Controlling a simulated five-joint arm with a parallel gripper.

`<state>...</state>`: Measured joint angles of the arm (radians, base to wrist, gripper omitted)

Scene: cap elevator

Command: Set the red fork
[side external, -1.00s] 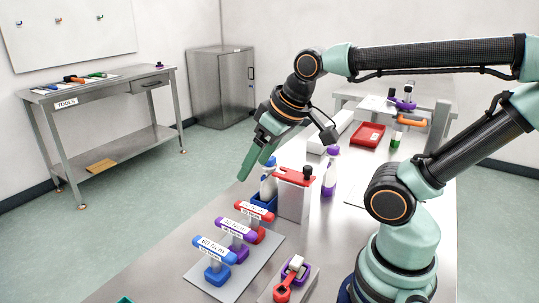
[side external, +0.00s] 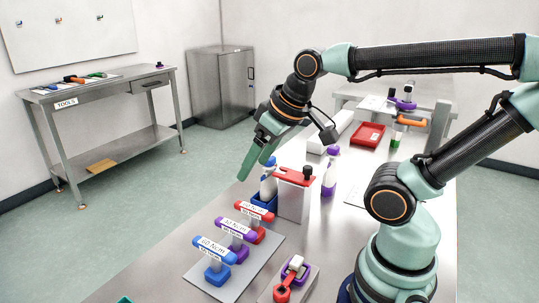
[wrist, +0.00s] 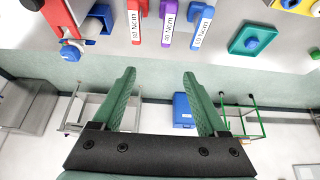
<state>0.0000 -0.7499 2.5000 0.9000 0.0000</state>
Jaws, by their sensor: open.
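A red fork-like bar (side external: 293,176) with a black knob lies across the top of a grey block (side external: 293,202). It also shows at the upper left of the wrist view (wrist: 55,14). A white and blue bottle (side external: 268,184) stands in a blue holder (side external: 263,204) beside the block. My gripper (side external: 255,165) is open and empty, above and left of the block and bottle. In the wrist view its two green fingers (wrist: 159,75) are spread with nothing between them. The far side of the block is hidden.
Red (side external: 254,210), purple (side external: 236,225) and blue (side external: 214,243) labelled T-handle tools stand on a grey plate (side external: 265,258). A purple-banded bottle (side external: 329,180) stands right of the block. A red tray (side external: 367,135) lies farther back. A red-handled item (side external: 282,292) is at the front.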

